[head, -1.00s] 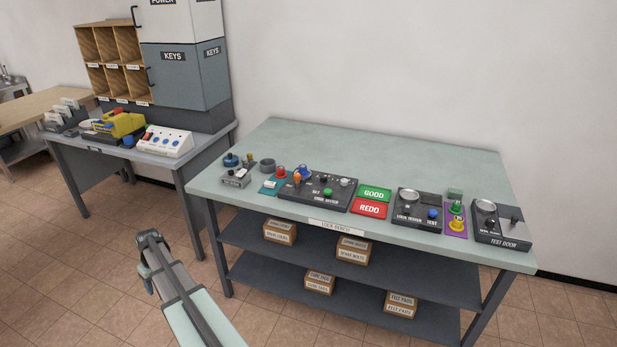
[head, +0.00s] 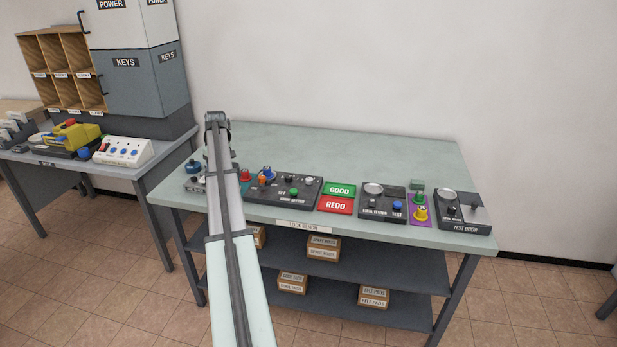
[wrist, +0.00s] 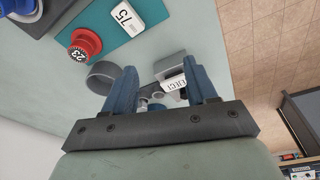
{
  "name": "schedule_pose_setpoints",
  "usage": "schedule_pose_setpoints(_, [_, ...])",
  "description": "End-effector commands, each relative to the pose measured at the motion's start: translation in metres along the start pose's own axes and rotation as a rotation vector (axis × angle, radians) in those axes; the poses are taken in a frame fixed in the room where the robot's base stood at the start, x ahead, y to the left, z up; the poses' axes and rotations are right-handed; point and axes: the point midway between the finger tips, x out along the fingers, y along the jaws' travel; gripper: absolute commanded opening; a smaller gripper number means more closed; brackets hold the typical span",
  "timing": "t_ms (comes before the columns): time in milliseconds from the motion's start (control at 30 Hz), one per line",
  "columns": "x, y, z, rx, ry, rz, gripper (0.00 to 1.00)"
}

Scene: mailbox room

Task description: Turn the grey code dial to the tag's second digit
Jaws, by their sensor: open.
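The code device (head: 285,190) is a dark panel with small knobs on the bench. A pale grey knob (head: 309,181) at its right may be the grey code dial; its digits are too small to read. A white tag reading 75 (wrist: 125,17) lies on a teal mat (wrist: 100,28), beside a red lock piece marked 23 (wrist: 85,44). My gripper (wrist: 160,70) is open and empty, with its blue fingers apart above the bench's left end. It also shows in the head view (head: 216,120), left of the code device, its fingers unclear there.
A grey ring (wrist: 103,76) and a block labelled EJECT (wrist: 172,82) show near my fingers. GOOD (head: 339,190) and REDO (head: 335,206) pads, a test device (head: 383,203) and a test door (head: 463,212) stand rightward. The bench's back strip (head: 350,150) is clear.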

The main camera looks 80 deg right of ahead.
Motion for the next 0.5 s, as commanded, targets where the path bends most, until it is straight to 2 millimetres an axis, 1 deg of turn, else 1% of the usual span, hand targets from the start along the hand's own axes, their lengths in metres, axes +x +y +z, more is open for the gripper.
schedule_pose_setpoints(33, [-0.01,0.027,0.018,0.01,-0.015,0.004,0.57])
schedule_pose_setpoints(67, [-0.015,0.039,0.029,0.011,-0.025,0.005,0.57])
schedule_pose_setpoints(100, [-0.023,0.057,0.044,0.014,-0.038,0.006,0.57])
schedule_pose_setpoints(167, [-0.035,0.081,0.067,0.018,-0.058,0.006,0.57])
schedule_pose_setpoints(200, [-0.042,0.097,0.084,0.022,-0.071,0.006,0.57])
schedule_pose_setpoints(267, [-0.054,0.12,0.108,0.027,-0.09,0.004,0.57])
schedule_pose_setpoints(300, [-0.062,0.134,0.125,0.03,-0.103,0.001,0.57])
schedule_pose_setpoints(367, [-0.074,0.154,0.149,0.035,-0.12,-0.001,0.57])
schedule_pose_setpoints(400, [-0.082,0.166,0.165,0.039,-0.132,-0.004,0.57])
schedule_pose_setpoints(500, [-0.097,0.189,0.199,0.045,-0.154,-0.013,0.57])
